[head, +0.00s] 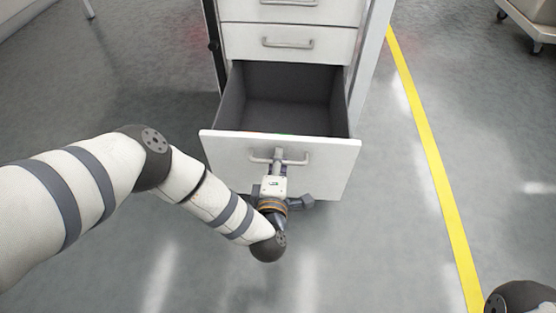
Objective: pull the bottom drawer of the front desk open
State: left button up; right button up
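The bottom drawer (335,158) of the white front desk (352,62) stands pulled well out, and its empty dark grey inside shows. Its bar handle (298,162) is on the white front panel. My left gripper (278,155) reaches the middle of this handle, with its narrow fingers together over the bar; it looks shut on the handle. The lower finger is partly hidden by the gripper body. My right gripper is out of view; only a dark joint of my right arm shows at the bottom right corner.
Two upper drawers (288,43) of the desk are shut. A yellow floor line (430,150) runs along the right. A wheeled trolley (535,18) stands at the top right. The floor around the open drawer is clear.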

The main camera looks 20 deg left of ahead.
pick_arm(q)
jog(key=v, duration=1.2)
jog(key=shift+r, duration=0.1)
